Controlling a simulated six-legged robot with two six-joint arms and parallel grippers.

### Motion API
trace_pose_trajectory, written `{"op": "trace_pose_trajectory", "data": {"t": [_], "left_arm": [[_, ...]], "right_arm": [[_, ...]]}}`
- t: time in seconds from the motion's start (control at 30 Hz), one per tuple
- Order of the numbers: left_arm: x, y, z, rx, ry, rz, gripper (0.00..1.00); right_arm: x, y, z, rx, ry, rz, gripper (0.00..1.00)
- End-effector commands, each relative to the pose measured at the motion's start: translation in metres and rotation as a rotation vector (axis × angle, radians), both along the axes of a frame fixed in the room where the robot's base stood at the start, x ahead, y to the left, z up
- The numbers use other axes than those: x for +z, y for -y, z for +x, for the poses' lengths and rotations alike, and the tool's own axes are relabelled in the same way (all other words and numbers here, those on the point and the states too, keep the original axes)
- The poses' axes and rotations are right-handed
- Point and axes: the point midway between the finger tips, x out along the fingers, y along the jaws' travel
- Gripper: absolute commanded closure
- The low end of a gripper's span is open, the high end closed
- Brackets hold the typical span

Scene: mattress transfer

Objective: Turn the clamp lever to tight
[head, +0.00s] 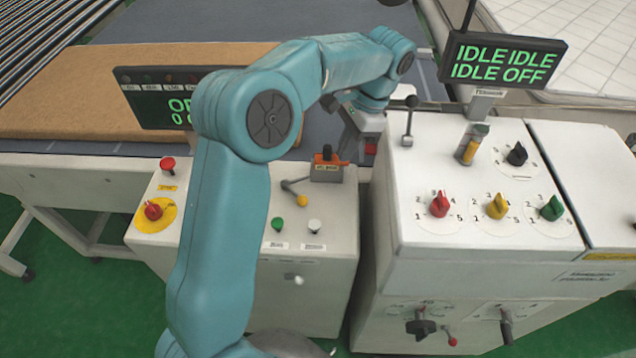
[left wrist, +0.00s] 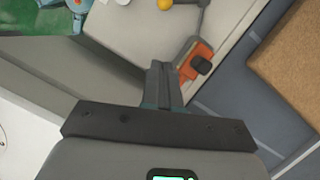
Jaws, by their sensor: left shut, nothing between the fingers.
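A grey lever with a yellow ball (head: 302,200) lies on top of the left white cabinet; the ball also shows at the top of the left wrist view (left wrist: 165,4). Behind it is an orange block with a black knob (head: 327,160), also in the left wrist view (left wrist: 195,62). I cannot read a label telling which is the clamp lever. My left gripper (head: 350,142) is shut and empty, just right of and behind the orange block. In the left wrist view its fingertips (left wrist: 160,66) are close beside the block; contact is unclear. My right gripper is out of view.
The left cabinet (head: 325,235) also carries red, green and white buttons. The right cabinet (head: 480,235) has coloured dials and a black upright lever (head: 408,118). A brown mattress (head: 60,95) lies behind; my arm partly hides another display.

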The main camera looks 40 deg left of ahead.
Motion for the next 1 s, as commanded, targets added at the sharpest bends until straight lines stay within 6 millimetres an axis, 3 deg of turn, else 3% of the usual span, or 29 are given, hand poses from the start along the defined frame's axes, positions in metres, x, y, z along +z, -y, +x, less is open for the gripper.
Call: {"op": "trace_pose_trajectory", "data": {"t": [0.47,0.7,1.0], "left_arm": [[-0.089,-0.011,-0.023,-0.001,-0.006,-0.001,1.0],[-0.094,-0.026,-0.049,0.001,-0.001,0.0,1.0],[-0.097,-0.028,-0.056,-0.001,0.0,0.0,1.0]], "right_arm": [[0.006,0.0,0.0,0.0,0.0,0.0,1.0],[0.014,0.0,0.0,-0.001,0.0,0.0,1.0],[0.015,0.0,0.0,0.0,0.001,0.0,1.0]]}}
